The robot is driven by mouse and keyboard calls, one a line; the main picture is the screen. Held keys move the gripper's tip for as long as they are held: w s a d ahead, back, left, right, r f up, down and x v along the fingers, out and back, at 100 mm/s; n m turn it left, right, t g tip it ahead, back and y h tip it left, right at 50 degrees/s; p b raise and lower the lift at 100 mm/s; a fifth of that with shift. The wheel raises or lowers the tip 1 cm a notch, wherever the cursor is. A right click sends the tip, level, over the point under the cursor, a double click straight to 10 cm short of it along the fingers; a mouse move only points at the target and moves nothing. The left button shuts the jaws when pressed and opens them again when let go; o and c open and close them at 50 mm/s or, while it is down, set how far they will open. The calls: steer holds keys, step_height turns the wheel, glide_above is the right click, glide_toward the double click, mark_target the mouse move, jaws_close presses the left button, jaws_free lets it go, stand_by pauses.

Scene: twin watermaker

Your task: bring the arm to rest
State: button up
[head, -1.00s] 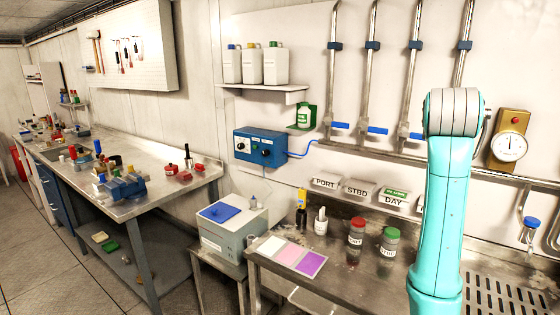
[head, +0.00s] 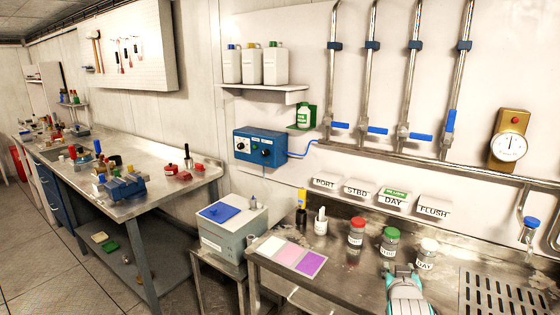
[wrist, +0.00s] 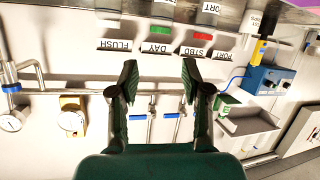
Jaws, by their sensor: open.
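My gripper (wrist: 160,76) shows in the wrist view with its two dark fingers spread apart and nothing between them. The wrist view is upside down and faces the wall with the pipes and label holders, so the fingers stand in front of these. In the head view a teal and grey part of my arm (head: 406,294) is low at the bottom edge, over the front of the steel bench. The fingers cannot be made out there, and the rest of the arm is out of frame.
Jars with red (head: 356,232), green (head: 390,243) and white lids (head: 427,252) stand on the bench close behind my arm. A drain grate (head: 495,292) lies to the right. Pipes with blue-handled valves (head: 420,137) and a gauge (head: 508,148) are on the wall.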

steer(key=s+a+f+n+t+y, duration=0.15)
steer(key=s+a+f, duration=0.25)
steer(key=s+f, duration=0.75)
steer(key=s+a+f+n+g+y, duration=0.15)
steer(key=s+a+f, duration=0.25)
steer(key=s+f, duration=0.8)
steer(key=s+a+r, duration=0.1)
steer(key=s+r, duration=0.2)
steer(key=s, duration=0.7)
steer(key=s+a+r+t+y, duration=0.1)
steer(key=s+r, duration=0.2)
steer(key=s, duration=0.7)
steer(key=s+a+r+y, duration=0.1)
steer(key=s+r, duration=0.3)
steer(key=s, duration=0.7)
steer(key=shift+a+m+t, duration=0.3)
steer(key=shift+a+m, duration=0.05)
steer(key=shift+m, duration=0.05)
steer(key=shift+a+r, duration=0.1)
steer(key=shift+c, duration=0.6)
